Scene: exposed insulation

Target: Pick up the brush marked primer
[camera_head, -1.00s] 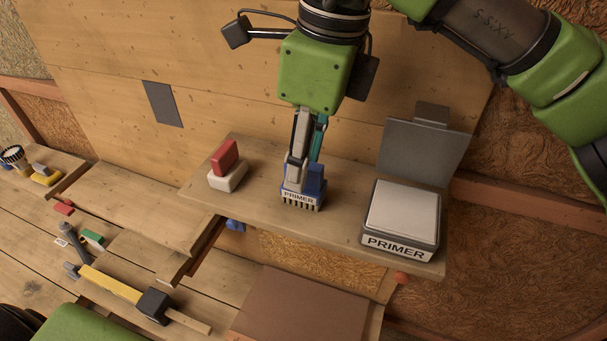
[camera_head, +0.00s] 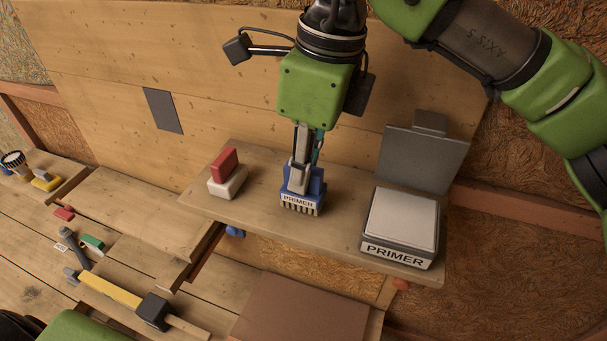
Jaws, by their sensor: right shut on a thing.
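I cannot tell whether the brush is lifted clear of the shelf. A box labelled PRIMER (camera_head: 400,228), with a pale pad on top and a raised grey lid, stands to the right. My left gripper is not in view.
A red and white block (camera_head: 227,184) stands left of the brush on the shelf (camera_head: 262,152). A wooden wall rises behind the shelf.

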